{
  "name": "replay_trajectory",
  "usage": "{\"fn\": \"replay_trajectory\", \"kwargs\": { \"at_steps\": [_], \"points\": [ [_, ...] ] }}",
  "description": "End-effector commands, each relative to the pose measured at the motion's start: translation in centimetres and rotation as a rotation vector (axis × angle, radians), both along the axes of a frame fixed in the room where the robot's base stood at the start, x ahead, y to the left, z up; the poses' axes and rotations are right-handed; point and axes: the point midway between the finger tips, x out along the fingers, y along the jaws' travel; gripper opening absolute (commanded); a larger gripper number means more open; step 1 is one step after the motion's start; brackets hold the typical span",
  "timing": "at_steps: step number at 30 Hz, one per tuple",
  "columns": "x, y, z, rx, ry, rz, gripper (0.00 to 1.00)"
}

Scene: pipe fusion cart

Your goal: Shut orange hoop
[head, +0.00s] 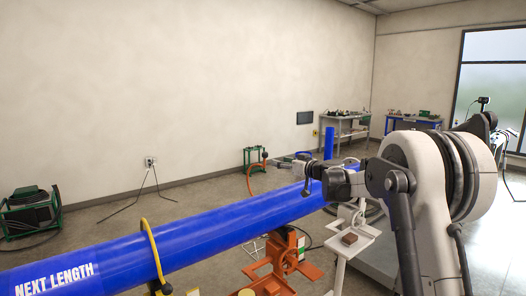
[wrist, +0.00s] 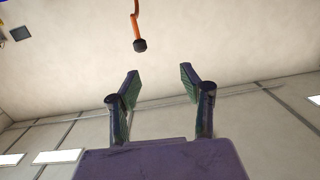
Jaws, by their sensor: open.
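The orange hoop (head: 250,180) shows in the head view as a thin curved bar behind the far side of the blue pipe (head: 200,232). It rises above the pipe, stands away from it, and ends in a dark knob. In the wrist view, the orange bar (wrist: 135,14) hangs in from the top edge with its dark knob (wrist: 140,45) beyond my fingertips. My gripper (head: 292,162) is above the pipe, to the right of the hoop. In the wrist view my gripper (wrist: 158,72) has its fingers apart, with nothing between them. The hoop's lower end is hidden behind the pipe.
A yellow hoop (head: 153,251) arches over the pipe at left. An orange stand (head: 275,280) is below the pipe. A pale stand (head: 349,240) with a brown block is at right. Green machines (head: 32,208) and benches (head: 345,128) are farther back.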

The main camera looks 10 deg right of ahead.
Motion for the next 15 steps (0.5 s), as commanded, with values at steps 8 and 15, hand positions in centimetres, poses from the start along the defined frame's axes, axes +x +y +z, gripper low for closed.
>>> {"fn": "replay_trajectory", "kwargs": {
  "at_steps": [8, 15],
  "points": [
    [3.6, -2.6, -0.9, 0.012, -0.082, -0.030, 0.41],
    [5.1, -2.0, -1.1, 0.012, -0.089, -0.030, 0.41]
  ]
}}
